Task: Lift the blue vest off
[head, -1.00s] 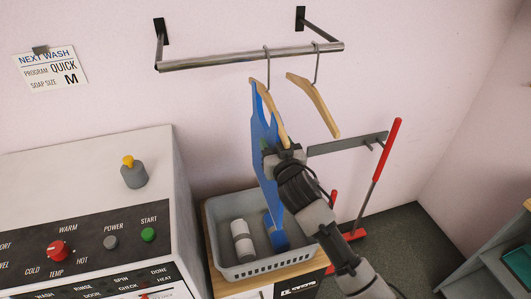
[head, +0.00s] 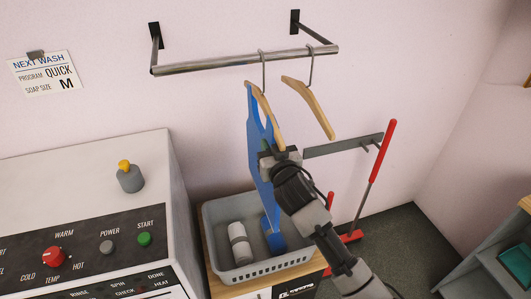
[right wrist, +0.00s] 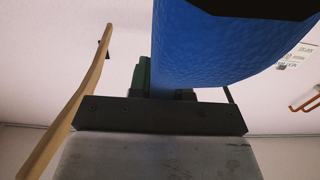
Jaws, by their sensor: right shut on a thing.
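The blue vest (head: 257,150) hangs below the rail, close to the left wooden hanger (head: 264,112). The hanger's hook is over the rail; whether the vest still rests on the hanger is hard to tell. My right gripper (head: 271,156) is shut on the vest at its right edge, just below the hanger. A wooden hanger (right wrist: 85,80) shows to the left there. My left gripper is not in view.
The metal rail (head: 245,60) also carries an empty wooden hanger (head: 310,105) to the right. A grey basket (head: 222,275) below holds a white bottle (head: 239,243) and a blue item (head: 275,240). A washer (head: 90,180) stands left; a red-handled tool (head: 377,165) hangs right.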

